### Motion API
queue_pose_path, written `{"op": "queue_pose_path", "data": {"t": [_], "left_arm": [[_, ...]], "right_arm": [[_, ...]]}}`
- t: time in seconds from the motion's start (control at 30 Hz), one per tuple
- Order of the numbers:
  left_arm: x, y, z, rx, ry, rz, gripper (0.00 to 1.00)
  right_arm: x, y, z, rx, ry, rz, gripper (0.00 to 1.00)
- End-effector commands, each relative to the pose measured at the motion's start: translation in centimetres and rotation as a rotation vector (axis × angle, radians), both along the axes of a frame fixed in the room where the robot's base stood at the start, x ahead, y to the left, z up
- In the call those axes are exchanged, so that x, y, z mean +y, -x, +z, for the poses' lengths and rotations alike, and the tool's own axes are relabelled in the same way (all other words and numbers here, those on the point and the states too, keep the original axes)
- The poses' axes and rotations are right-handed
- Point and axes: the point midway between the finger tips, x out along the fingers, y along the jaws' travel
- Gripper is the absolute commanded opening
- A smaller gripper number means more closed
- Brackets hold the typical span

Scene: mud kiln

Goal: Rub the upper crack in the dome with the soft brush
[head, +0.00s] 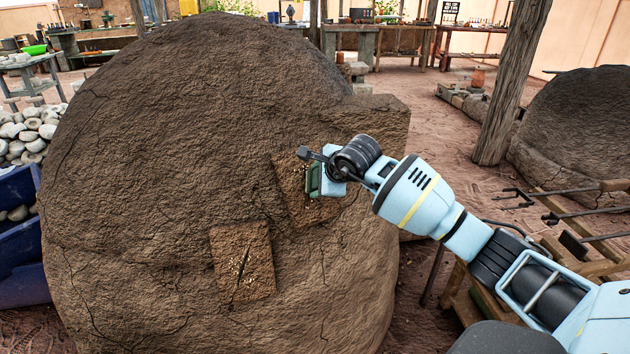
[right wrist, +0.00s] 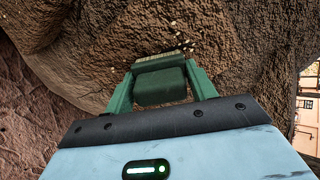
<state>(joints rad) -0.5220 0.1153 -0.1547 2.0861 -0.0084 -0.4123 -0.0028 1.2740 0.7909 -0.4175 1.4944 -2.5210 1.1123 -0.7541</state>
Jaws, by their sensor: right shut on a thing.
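The big brown mud dome (head: 180,120) fills the left and middle of the head view. An upper, lighter rough patch (head: 292,180) lies on its right side, partly covered by my right gripper; I cannot make out its crack. A lower patch (head: 228,245) shows a dark slanted crack. My right gripper (head: 318,181) is at the upper patch. In the right wrist view its green fingers (right wrist: 160,88) are shut on the green soft brush (right wrist: 160,86), whose pale bristle edge faces the dome surface, touching or very close. My left gripper is not in view.
A wooden post (head: 515,80) and a second mud dome (head: 585,130) stand at the right. A rack with metal tools (head: 580,215) is near my right arm. A blue bin (head: 20,240) and pale stones (head: 25,135) are at the left. Work tables stand behind.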

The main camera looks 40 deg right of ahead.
Motion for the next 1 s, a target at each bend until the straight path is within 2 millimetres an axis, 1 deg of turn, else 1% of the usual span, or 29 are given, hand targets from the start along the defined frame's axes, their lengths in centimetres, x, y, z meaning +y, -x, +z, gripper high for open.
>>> {"op": "queue_pose_path", "data": {"t": [0.03, 0.4, 0.67, 1.0], "left_arm": [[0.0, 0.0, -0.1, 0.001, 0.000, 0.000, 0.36], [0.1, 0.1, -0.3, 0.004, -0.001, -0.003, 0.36], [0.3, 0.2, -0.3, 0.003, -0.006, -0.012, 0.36], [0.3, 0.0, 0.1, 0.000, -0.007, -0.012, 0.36]], "right_arm": [[-0.6, 0.1, -0.1, 0.003, 0.003, -0.004, 0.38], [-3.2, 0.6, 0.0, 0.002, 0.003, -0.003, 0.38], [-3.3, 0.5, 0.2, 0.000, 0.000, -0.001, 0.38], [-3.4, -0.8, 1.4, -0.001, 0.000, -0.001, 0.38]]}}
